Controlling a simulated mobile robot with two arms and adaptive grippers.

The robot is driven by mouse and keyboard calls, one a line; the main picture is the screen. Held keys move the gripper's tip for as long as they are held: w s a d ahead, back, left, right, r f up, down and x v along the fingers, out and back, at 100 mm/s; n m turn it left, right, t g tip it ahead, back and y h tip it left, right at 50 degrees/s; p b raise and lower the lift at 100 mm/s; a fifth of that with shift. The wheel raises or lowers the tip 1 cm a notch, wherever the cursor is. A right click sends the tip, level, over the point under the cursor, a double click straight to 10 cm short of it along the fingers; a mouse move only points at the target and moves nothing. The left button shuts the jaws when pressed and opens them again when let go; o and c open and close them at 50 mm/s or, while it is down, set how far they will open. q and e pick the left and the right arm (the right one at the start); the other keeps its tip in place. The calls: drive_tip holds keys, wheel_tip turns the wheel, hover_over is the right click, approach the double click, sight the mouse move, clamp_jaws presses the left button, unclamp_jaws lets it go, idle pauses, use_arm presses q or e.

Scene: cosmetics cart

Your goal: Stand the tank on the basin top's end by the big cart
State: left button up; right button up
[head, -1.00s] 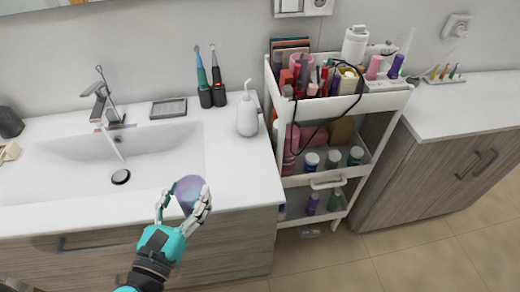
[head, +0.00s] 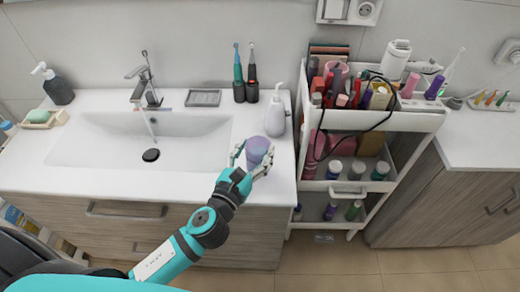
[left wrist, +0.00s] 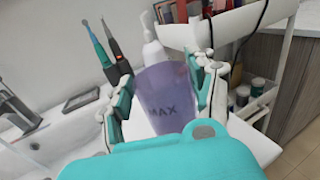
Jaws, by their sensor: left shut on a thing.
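The tank (head: 257,148) is a translucent purple cup, with "MAX" marked on it in the left wrist view (left wrist: 165,98). My left gripper (head: 252,158) is shut on it, one finger on each side. The tank is roughly upright over the right end of the white basin top (head: 272,178), near the front edge. I cannot tell whether its base touches the top. The big cart (head: 300,160) stands just right of that end. My right gripper is not in view.
A white pump bottle (head: 275,117) stands just behind the tank. Two electric toothbrushes (head: 245,88) and a soap dish (head: 203,98) stand along the back. The sink bowl (head: 100,145) lies to the left. The cart's top tray is crowded with bottles.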

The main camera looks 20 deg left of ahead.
sight(264, 148)
use_arm(q)
drive_tip(key=shift+w+d, duration=0.25)
drive_tip(key=shift+w, duration=0.8)
drive_tip(key=shift+w+f, duration=0.1)
drive_tip(key=shift+f, duration=0.2)
drive_tip(key=shift+f+b, duration=0.6)
drive_tip(key=shift+f, duration=1)
drive_tip(key=shift+f, duration=0.15)
drive_tip(key=o, duration=1.4)
drive_tip(key=shift+c, duration=0.2)
